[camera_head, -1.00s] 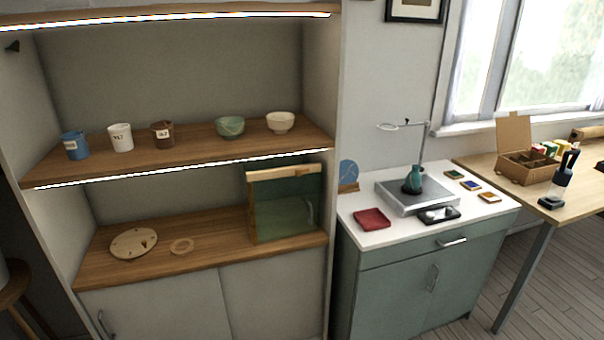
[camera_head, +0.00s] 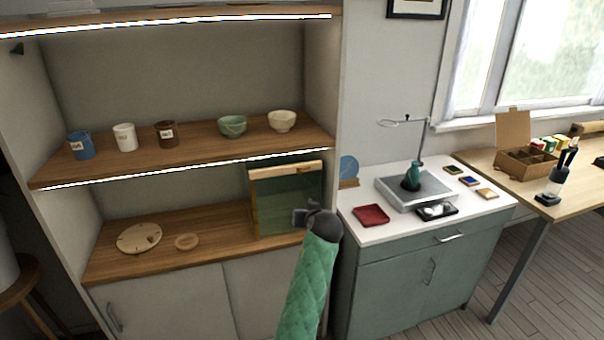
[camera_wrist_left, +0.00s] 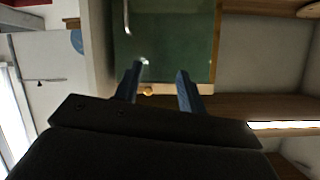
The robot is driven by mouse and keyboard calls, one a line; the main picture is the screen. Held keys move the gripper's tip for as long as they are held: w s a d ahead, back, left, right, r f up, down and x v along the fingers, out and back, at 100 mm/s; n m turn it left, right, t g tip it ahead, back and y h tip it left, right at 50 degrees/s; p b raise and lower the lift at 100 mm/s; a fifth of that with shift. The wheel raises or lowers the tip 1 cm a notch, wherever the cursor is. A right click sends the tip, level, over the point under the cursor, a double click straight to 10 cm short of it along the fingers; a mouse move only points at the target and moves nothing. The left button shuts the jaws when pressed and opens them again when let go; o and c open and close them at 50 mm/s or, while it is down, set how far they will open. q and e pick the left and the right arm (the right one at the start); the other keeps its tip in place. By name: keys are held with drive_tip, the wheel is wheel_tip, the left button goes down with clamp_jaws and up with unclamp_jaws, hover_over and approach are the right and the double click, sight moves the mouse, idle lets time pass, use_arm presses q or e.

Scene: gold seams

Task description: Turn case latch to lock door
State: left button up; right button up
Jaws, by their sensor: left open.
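The display case (camera_head: 283,190) stands on the lower shelf at its right end. It has a greenish glass door and a pale wooden top bar (camera_head: 286,171). In the left wrist view, the door (camera_wrist_left: 175,38) shows upside down, with a metal handle (camera_wrist_left: 126,14). A small gold piece (camera_wrist_left: 148,91), perhaps the latch, shows on the wooden edge between my fingers. My right gripper is not in view.
The upper shelf (camera_head: 200,143) holds several cups and bowls above the case. A wooden disc (camera_head: 139,238) and a ring (camera_head: 187,242) lie left on the lower shelf (camera_head: 215,245). The cabinet's side wall (camera_head: 334,130) is close on the right. A green counter (camera_head: 400,280) stands beyond it.

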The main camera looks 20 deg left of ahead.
sight(300, 172)
use_arm(q)
drive_tip(key=w+a+r+n+t+y+p, duration=0.1)
drive_tip(key=w, duration=0.3)
drive_tip(key=w+a+r+n+t+y+p, duration=0.1)
drive_tip(key=w+r, duration=0.1)
drive_tip(key=w, duration=0.2)
drive_tip(key=w+a+r+t+y+p, duration=0.1)
drive_tip(key=w+a+r, duration=0.1)
drive_tip(key=w, duration=0.1)
drive_tip(key=shift+w+r+n+t, duration=0.25)
drive_tip(key=shift+w+n+t, duration=0.15)
drive_tip(key=shift+w+a+f, duration=0.1)
drive_tip(key=shift+w+a, duration=0.25)
drive_tip(key=shift+w, duration=0.05)
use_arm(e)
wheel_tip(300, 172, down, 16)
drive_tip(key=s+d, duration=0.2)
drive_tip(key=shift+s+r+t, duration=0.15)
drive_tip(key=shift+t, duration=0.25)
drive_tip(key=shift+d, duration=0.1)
use_arm(q)
clamp_jaws()
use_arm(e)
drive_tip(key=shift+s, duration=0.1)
